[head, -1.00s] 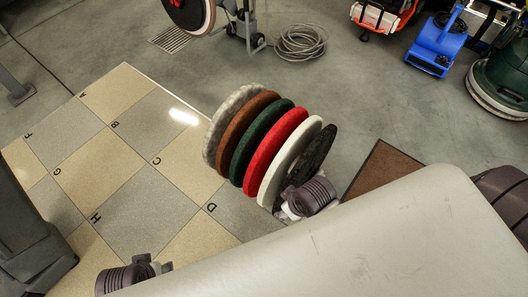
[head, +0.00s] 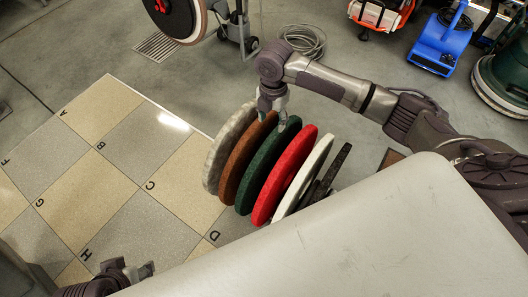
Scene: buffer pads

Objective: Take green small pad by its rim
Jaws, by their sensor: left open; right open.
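The green pad (head: 266,168) stands on edge in a row of round pads, between the brown pad (head: 243,160) and the red pad (head: 286,175). My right gripper (head: 272,117) is open and points down at the upper rims of the brown and green pads. One fingertip overlaps the green pad's upper part in the picture. I cannot tell whether it touches or whether the fingers straddle the rim. My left gripper (head: 140,271) is open and empty at the lower left, away from the pads.
A grey-white pad (head: 226,140) stands at the row's left end; a white pad (head: 301,180) and a dark pad (head: 334,172) stand at the right. Lettered floor tiles (head: 120,195) lie left. A blue machine (head: 441,43) stands at the back right.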

